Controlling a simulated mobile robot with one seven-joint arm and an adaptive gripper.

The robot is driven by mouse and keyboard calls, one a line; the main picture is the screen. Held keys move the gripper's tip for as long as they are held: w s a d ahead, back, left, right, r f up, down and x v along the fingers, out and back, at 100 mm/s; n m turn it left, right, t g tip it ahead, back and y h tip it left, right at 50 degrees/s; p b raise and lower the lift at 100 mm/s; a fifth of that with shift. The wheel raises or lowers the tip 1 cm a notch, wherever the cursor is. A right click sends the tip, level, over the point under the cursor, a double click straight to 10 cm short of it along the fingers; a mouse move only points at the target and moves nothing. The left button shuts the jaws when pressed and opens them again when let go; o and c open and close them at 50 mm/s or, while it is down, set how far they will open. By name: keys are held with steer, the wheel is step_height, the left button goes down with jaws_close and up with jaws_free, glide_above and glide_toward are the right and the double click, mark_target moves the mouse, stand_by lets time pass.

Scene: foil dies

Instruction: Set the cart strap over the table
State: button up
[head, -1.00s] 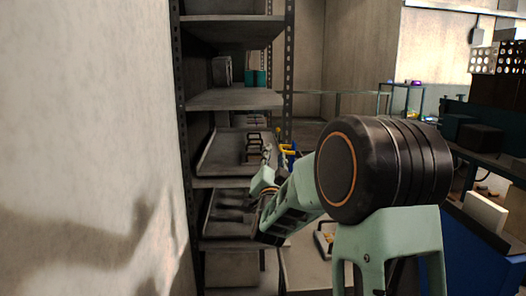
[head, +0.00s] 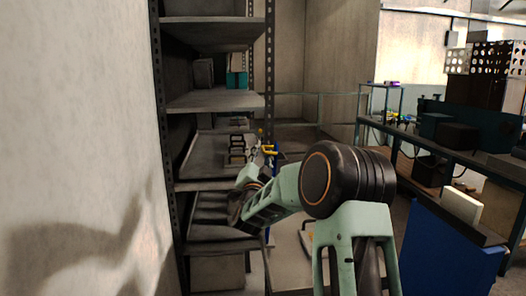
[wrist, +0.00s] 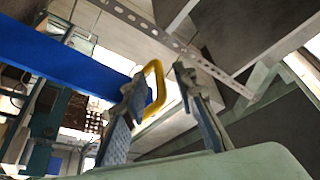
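My gripper (wrist: 162,84) is open in the wrist view, its two fingers apart with nothing clearly held between them. A yellow loop (wrist: 158,82) shows close behind the left finger, which hides part of it; I cannot tell whether they touch. A long blue piece (wrist: 70,62) runs to the left of the loop. In the head view the yellow part (head: 270,151) is small beside the shelf, just past my arm's end. I cannot pick out the cart strap or the table for certain; a workbench (head: 462,150) stands at the right.
A metal shelf rack (head: 212,103) stands left of my arm, with trays and small black items (head: 237,150). A concrete wall (head: 75,120) is at the far left. A blue panel (head: 440,250) with a white block (head: 461,206) is at the right. Open floor lies between.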

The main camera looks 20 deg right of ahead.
steer(key=shift+x, duration=0.8)
jaws_close()
